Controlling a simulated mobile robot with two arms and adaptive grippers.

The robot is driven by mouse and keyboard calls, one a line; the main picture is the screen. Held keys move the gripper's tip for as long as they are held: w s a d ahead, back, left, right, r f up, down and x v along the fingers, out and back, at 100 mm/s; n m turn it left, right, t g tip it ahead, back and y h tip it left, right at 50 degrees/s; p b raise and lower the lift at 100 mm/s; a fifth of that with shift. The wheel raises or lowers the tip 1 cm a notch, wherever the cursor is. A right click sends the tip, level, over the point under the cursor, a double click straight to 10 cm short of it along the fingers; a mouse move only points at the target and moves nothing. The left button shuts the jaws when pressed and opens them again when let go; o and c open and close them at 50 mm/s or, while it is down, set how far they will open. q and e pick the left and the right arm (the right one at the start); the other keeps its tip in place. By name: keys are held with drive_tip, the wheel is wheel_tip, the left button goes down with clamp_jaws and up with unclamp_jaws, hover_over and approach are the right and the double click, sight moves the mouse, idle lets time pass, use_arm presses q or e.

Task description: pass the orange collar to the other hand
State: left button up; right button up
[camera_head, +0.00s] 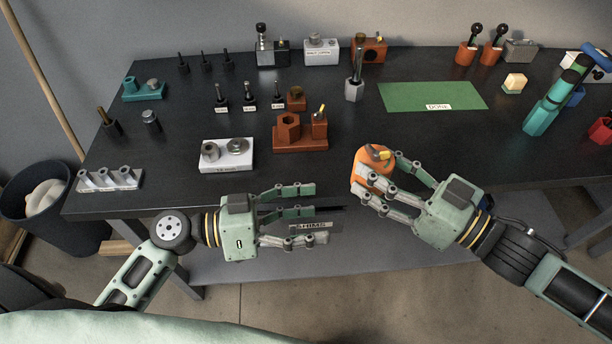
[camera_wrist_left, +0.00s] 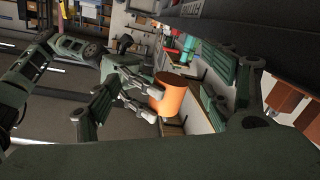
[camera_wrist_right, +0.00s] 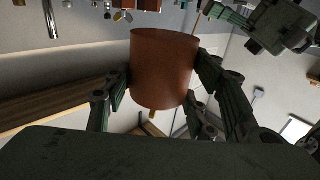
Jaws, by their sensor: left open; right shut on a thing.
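The orange collar (camera_head: 372,172) is a short, wide cylinder near the table's front edge in the head view. My right gripper (camera_head: 380,180) is shut on it, with fingers on both sides. In the right wrist view the collar (camera_wrist_right: 163,70) sits between the fingers. My left gripper (camera_head: 310,213) is open and empty, to the left of the collar and apart from it, fingers pointing right. In the left wrist view the collar (camera_wrist_left: 168,96) shows beyond my open left fingers, with my right gripper around it.
The dark table (camera_head: 190,185) carries a brown block fixture (camera_head: 300,147), a white block (camera_head: 226,155), a white rack (camera_head: 108,180) and a green mat (camera_head: 430,96). A label reading SHIMS (camera_head: 310,226) is at the front edge by my left fingers. A dark bin (camera_head: 45,225) stands left.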

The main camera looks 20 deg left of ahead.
sight(373, 167)
use_arm(q)
wheel_tip(373, 167, up, 8)
drive_tip(key=w+a+m+t, duration=0.1)
drive_tip(key=w+m, duration=0.2)
drive_tip(key=m, duration=0.1)
use_arm(e)
drive_tip(key=shift+r, duration=0.1)
use_arm(q)
drive_tip(key=x, duration=1.1)
drive_tip(key=shift+w+d+r, duration=0.15)
drive_tip(key=shift+d, duration=0.15)
drive_tip(key=shift+c, duration=0.2)
drive_tip(key=c, duration=1.5)
drive_tip(key=shift+c, duration=1.4)
use_arm(e)
drive_tip(key=o, duration=1.6)
